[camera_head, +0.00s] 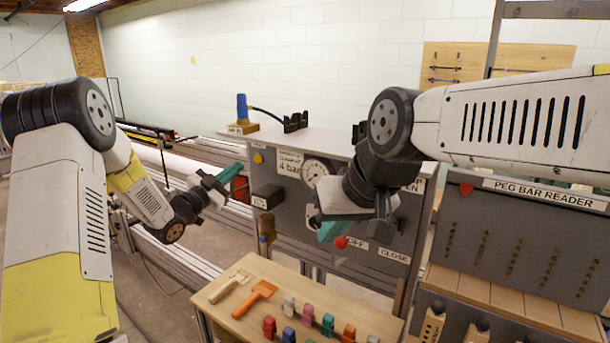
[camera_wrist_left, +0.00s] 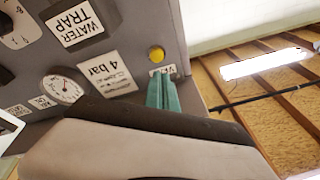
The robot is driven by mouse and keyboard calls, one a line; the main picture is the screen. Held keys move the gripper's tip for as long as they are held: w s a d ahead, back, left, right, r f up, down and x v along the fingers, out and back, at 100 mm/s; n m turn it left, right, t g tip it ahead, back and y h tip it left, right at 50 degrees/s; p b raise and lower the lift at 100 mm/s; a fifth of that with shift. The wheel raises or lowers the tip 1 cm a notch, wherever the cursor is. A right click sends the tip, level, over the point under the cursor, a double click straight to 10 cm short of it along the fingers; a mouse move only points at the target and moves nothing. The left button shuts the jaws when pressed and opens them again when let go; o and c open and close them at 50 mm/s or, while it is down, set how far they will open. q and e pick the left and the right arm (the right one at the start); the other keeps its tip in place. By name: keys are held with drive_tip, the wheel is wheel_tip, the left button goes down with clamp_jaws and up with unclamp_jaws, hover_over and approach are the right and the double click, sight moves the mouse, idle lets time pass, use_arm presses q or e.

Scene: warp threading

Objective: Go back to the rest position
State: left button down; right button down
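In the head view my left gripper (camera_head: 226,176) is raised beside the left edge of the grey control panel (camera_head: 300,235). Its teal fingers lie close together in the left wrist view (camera_wrist_left: 163,94), with nothing seen between them. My right gripper (camera_head: 330,231) is in front of the panel, its teal tip close to a red ball knob (camera_head: 341,242) by the OFF label. Whether it touches the knob, and whether its fingers are open, I cannot tell. My right wrist hides part of the panel.
A round gauge (camera_head: 315,171) and a yellow button (camera_head: 258,158) are on the panel. Below, a wooden table (camera_head: 222,314) carries an orange tool (camera_head: 254,298) and several coloured pegs. The peg bar reader (camera_head: 520,240) stands at the right. Long rails run behind my left arm.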

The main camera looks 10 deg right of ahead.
use_arm(q)
drive_tip(key=shift+s+a, duration=0.1)
drive_tip(key=s+a+r+n+g+y, duration=0.2)
drive_tip(key=s+a+r+n+y, duration=0.6)
drive_tip(key=s+a+n+y, duration=0.3)
drive_tip(key=s+f+n+g, duration=0.1)
drive_tip(key=s+f+g, duration=0.1)
drive_tip(key=s, duration=1.2)
drive_tip(key=s+f+n+g+y, duration=0.1)
drive_tip(key=s+f+n+g, duration=0.1)
drive_tip(key=s, duration=1.1)
drive_tip(key=f+g, duration=0.1)
drive_tip(key=g, duration=0.1)
drive_tip(key=shift+s+a+f+n+g+y, duration=0.15)
drive_tip(key=shift+s+a+n+g+y, duration=0.15)
drive_tip(key=shift+s+a, duration=0.1)
